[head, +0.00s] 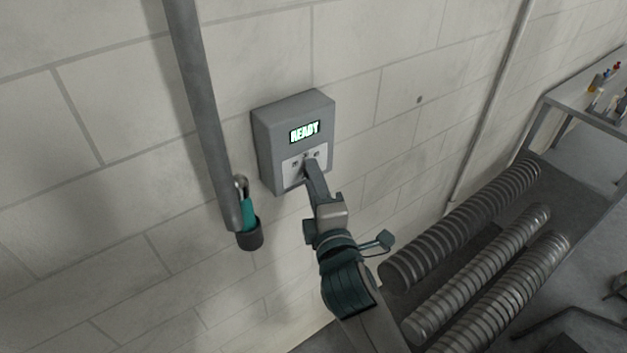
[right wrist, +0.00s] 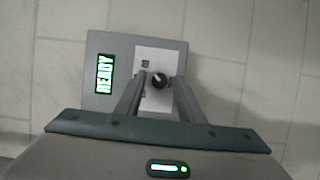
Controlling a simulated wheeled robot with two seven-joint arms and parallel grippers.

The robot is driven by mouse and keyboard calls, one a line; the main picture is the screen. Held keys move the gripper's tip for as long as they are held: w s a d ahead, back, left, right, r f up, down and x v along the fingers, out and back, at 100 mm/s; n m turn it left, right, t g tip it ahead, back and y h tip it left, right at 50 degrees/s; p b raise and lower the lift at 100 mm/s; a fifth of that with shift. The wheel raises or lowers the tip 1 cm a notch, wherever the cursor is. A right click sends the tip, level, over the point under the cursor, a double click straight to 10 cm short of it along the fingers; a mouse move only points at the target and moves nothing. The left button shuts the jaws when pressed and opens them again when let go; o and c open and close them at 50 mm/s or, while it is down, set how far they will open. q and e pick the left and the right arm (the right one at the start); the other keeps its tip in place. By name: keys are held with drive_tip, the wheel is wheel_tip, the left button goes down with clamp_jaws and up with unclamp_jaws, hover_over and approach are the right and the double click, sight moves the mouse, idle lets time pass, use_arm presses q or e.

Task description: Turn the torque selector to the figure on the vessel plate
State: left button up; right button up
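The torque selector is a black knob (right wrist: 158,80) on the pale panel (right wrist: 150,57) of a grey wall box (head: 262,140). The box's display (head: 304,132) reads READY in green, and it also shows in the right wrist view (right wrist: 105,74). My right gripper (head: 311,163) is up against the panel and hides most of the knob in the head view. In the right wrist view its fingers (right wrist: 158,82) stand apart on either side of the knob, with a small gap visible. The panel's figures are too small to read. I cannot make out a vessel plate. My left gripper is out of view.
A teal-handled tool (head: 248,214) sits in a dark holder (head: 250,237) beside a grey vertical pipe (head: 204,110), left of the box. Ribbed hoses (head: 460,225) lie at the right, near a metal table (head: 585,98).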

drive_tip(key=shift+s, duration=0.15)
drive_tip(key=b+v, duration=0.2)
drive_tip(key=v, duration=0.9)
drive_tip(key=shift+s+d+b, duration=0.25)
drive_tip(key=shift+s+b, duration=0.1)
idle(0.3)
